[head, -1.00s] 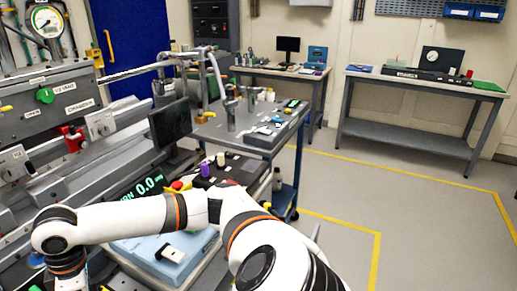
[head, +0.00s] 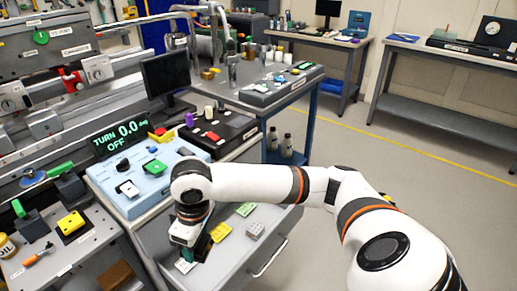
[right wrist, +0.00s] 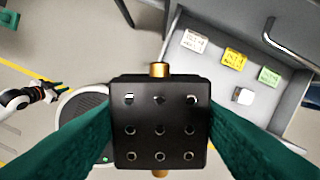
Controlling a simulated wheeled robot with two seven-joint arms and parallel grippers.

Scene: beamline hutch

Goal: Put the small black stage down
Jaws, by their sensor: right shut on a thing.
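The small black stage (right wrist: 160,122) is a black block with rows of holes and brass ends, close up in the right wrist view. The teal fingers of my right gripper (right wrist: 160,135) are shut on its two sides. In the head view my right gripper (head: 196,245) points down over a grey drawer-like surface (head: 226,262); the stage is not clearly visible there, hidden by the gripper and arm. My left gripper (right wrist: 52,91) shows small at the left of the right wrist view, too small to judge its opening.
Yellow (head: 220,231), green (head: 245,209) and white (head: 255,229) tags lie on the grey surface near the gripper. A light blue control box (head: 135,188) reading "TURN 0.0 OFF" and a black tray (head: 225,130) stand behind. Tools lie on the left bench (head: 85,245).

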